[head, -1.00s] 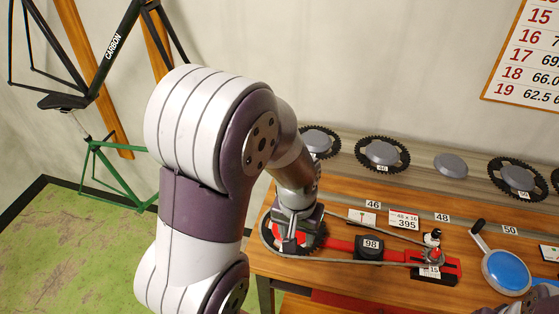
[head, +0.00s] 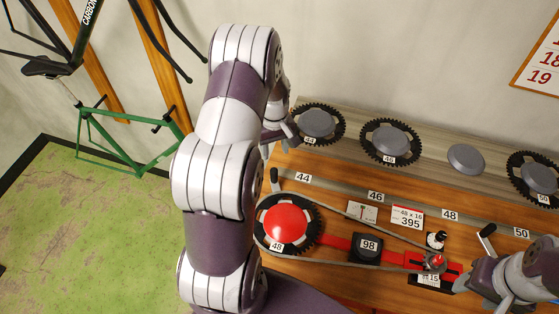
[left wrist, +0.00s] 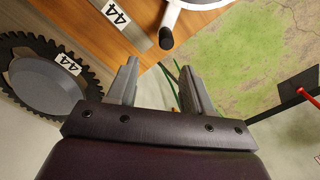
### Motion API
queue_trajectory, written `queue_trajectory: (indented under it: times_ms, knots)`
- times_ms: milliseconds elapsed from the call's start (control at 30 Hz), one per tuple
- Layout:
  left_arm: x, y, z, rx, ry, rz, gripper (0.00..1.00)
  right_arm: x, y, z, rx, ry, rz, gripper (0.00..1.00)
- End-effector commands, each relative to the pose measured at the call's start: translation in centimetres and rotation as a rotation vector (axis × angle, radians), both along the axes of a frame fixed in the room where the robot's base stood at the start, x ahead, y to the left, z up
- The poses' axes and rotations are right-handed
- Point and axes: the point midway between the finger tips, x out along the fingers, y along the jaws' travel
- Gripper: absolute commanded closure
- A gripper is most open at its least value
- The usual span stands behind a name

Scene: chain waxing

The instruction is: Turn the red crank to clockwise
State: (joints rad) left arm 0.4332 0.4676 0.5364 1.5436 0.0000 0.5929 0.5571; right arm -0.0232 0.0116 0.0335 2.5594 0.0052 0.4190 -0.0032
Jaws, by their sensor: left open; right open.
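The red crank (head: 286,223) is a round red disc on the toothed chainring marked 48, at the left end of the bench. Its dark handle (head: 275,175) points to the back left; a dark handle (left wrist: 167,38) also shows at the top of the left wrist view. My left gripper (head: 268,148) is open and empty, behind the handle and apart from it. Its spread fingers (left wrist: 155,80) show in the left wrist view. My right gripper (head: 475,285) is open at the lower right; its fingers are only partly visible.
A chain runs from the 48 chainring to a small sprocket on a red block (head: 440,272). A black box marked 98 (head: 368,247) sits between. Chainrings (head: 390,142) stand along the back shelf. Another crank's handle (head: 487,231) shows beside my right arm.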

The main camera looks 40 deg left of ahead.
Motion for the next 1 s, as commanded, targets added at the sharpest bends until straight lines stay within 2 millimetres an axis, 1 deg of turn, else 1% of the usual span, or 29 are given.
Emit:
queue_trajectory:
  times_ms: [67,200,300,400,500,667,900,933,967,1000]
  knots:
    - [-0.2,-0.1,-1.1,-0.003,0.007,0.000,0.49,0.0,0.0,1.0,0.000,0.000,0.000,0.47]
    - [-0.2,-0.1,-4.6,-0.003,0.007,-0.001,0.49,0.0,0.0,2.5,0.000,0.000,0.000,0.47]
    - [-0.3,-0.1,-7.0,-0.003,0.005,-0.001,0.49,0.0,0.0,3.3,0.000,0.000,0.000,0.47]
    - [-0.2,-0.1,-9.0,-0.001,0.003,-0.001,0.49,0.0,0.0,3.9,0.000,0.000,0.000,0.47]
    - [-0.2,-0.1,-10.4,-0.001,0.003,-0.001,0.49,0.0,0.0,4.3,0.000,0.000,0.000,0.47]
    - [-0.2,-0.1,-11.6,-0.001,0.002,-0.002,0.49,0.0,0.0,4.4,0.000,0.000,0.000,0.47]
    - [-0.2,-0.1,-11.7,0.000,0.001,-0.002,0.49,0.0,0.0,4.4,0.000,0.000,0.000,0.47]
    - [-0.2,-0.1,-11.7,0.000,0.001,-0.002,0.56,0.0,0.0,4.4,0.000,0.000,0.000,0.47]
    - [-0.2,-0.1,-11.7,0.000,0.001,-0.002,0.66,0.0,0.0,4.4,0.000,0.000,0.000,0.47]
    - [-0.2,-0.1,-11.7,0.000,0.001,-0.002,0.79,0.0,0.0,4.4,0.000,0.000,0.000,0.47]
